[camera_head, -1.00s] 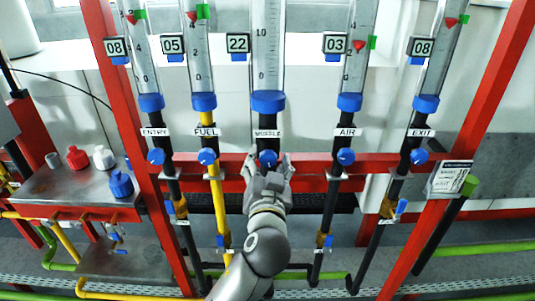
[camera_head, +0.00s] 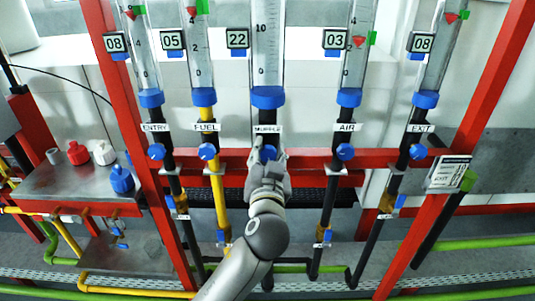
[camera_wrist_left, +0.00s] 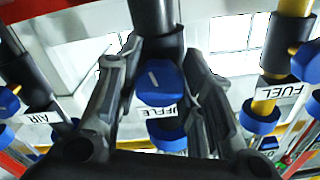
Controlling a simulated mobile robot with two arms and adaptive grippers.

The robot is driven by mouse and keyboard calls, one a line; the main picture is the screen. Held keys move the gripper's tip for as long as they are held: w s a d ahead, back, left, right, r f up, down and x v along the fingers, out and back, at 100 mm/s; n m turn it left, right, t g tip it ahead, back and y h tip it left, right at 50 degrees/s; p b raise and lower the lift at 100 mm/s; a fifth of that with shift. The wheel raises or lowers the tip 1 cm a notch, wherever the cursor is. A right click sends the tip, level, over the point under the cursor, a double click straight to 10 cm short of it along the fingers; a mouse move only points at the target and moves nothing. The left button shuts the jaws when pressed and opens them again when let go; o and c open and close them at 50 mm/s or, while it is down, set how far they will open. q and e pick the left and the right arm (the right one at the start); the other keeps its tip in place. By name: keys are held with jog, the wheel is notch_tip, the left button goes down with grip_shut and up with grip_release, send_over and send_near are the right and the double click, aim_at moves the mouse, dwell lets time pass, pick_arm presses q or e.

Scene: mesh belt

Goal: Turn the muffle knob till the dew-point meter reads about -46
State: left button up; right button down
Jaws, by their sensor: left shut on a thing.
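The blue muffle knob (camera_head: 268,152) sits on the black pipe under the middle flow tube, just below the MUFFLE label (camera_head: 266,129). My left gripper (camera_head: 268,161) is at this knob and covers its lower part in the head view. In the left wrist view the muffle knob (camera_wrist_left: 160,85) shows a short white mark, slightly tilted, and lies between the two fingers of my left gripper (camera_wrist_left: 160,80). The gripper is shut on it. I cannot make out a dew-point meter in these frames. My right gripper is not in view.
The fuel knob (camera_head: 207,151) and air knob (camera_head: 345,151) flank the muffle knob. The small display above the muffle reads 22 (camera_head: 237,40). Red frame posts (camera_head: 488,85) stand at both sides.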

pick_arm(q)
jog(key=m+p, duration=0.2)
jog(key=m, duration=0.1)
jog(key=shift+r+m, duration=0.15)
jog(key=shift+m, duration=0.15)
jog(key=m+p, duration=0.2)
jog(key=m, duration=0.1)
jog(key=shift+m+p, duration=0.9)
jog(key=shift+m, duration=0.5)
jog(key=o, duration=1)
jog(key=shift+o, duration=0.2)
